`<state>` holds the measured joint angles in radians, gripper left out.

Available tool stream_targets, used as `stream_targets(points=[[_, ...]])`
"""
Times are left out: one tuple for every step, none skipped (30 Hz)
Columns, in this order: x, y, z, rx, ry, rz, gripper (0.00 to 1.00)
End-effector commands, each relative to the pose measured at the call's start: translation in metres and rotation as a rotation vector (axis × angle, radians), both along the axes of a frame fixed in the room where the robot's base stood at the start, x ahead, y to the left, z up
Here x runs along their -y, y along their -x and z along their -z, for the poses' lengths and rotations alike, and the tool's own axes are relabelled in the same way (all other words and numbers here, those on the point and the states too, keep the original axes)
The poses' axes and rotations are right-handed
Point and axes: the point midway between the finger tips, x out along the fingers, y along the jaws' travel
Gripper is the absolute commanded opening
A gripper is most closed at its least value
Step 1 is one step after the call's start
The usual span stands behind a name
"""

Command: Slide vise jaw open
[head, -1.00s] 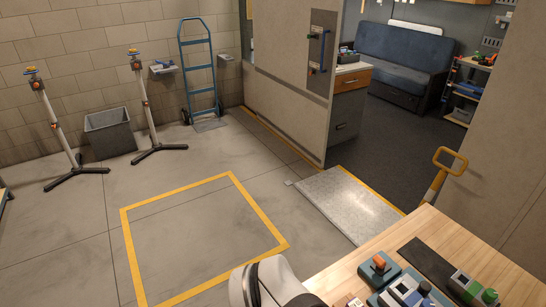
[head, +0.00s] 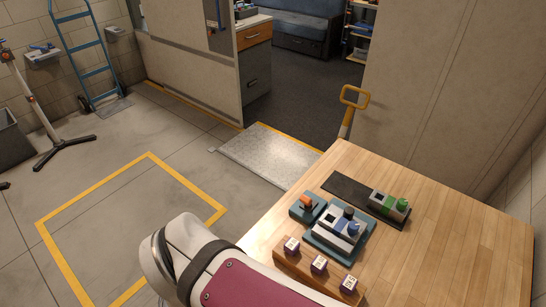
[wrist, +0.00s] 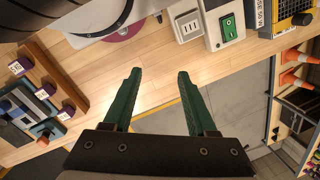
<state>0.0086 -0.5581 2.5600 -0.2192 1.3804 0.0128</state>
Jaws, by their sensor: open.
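In the head view, a grey-and-blue slide device (head: 338,228) that looks like a vise sits on a blue plate on the wooden table. A similar grey-and-green device (head: 390,205) lies on a dark mat beside it. I cannot tell which one is the vise, or how far either jaw stands open. In the wrist view, my gripper (wrist: 158,75) has its two green fingers wide apart with nothing between them, over the table's edge. A blue-and-grey device (wrist: 42,128) is partly seen at the left, apart from the fingers. My gripper's fingers are not visible in the head view.
A wooden block (head: 300,262) with labelled purple cubes stands at the table's front, and a small orange-knobbed block (head: 307,205) behind it. In the wrist view, a box with a green switch (wrist: 228,27) stands near the fingers. The table's right side (head: 460,240) is clear.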

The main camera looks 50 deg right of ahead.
Motion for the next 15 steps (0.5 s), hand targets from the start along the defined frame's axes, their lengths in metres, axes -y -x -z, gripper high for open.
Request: stream_targets(points=[[0.0, 0.0, 0.0, 0.0, 0.0, 0.0, 0.57], [0.0, 0.0, 0.0, 0.0, 0.0, 0.0, 0.57], [0.0, 0.0, 0.0, 0.0, 0.0, 0.0, 0.57], [0.0, 0.0, 0.0, 0.0, 0.0, 0.0, 0.57], [0.0, 0.0, 0.0, 0.0, 0.0, 0.0, 0.57], [0.0, 0.0, 0.0, 0.0, 0.0, 0.0, 0.57], [0.0, 0.0, 0.0, 0.0, 0.0, 0.0, 0.57], [0.0, 0.0, 0.0, 0.0, 0.0, 0.0, 0.57], [0.0, 0.0, 0.0, 0.0, 0.0, 0.0, 0.57], [0.0, 0.0, 0.0, 0.0, 0.0, 0.0, 0.57], [0.0, 0.0, 0.0, 0.0, 0.0, 0.0, 0.57], [0.0, 0.0, 0.0, 0.0, 0.0, 0.0, 0.57], [0.0, 0.0, 0.0, 0.0, 0.0, 0.0, 0.57], [0.0001, -0.0002, -0.0001, 0.0, 0.0, 0.0, 0.63], [0.0017, -0.003, -0.0014, 0.0, 0.001, 0.008, 0.67]])
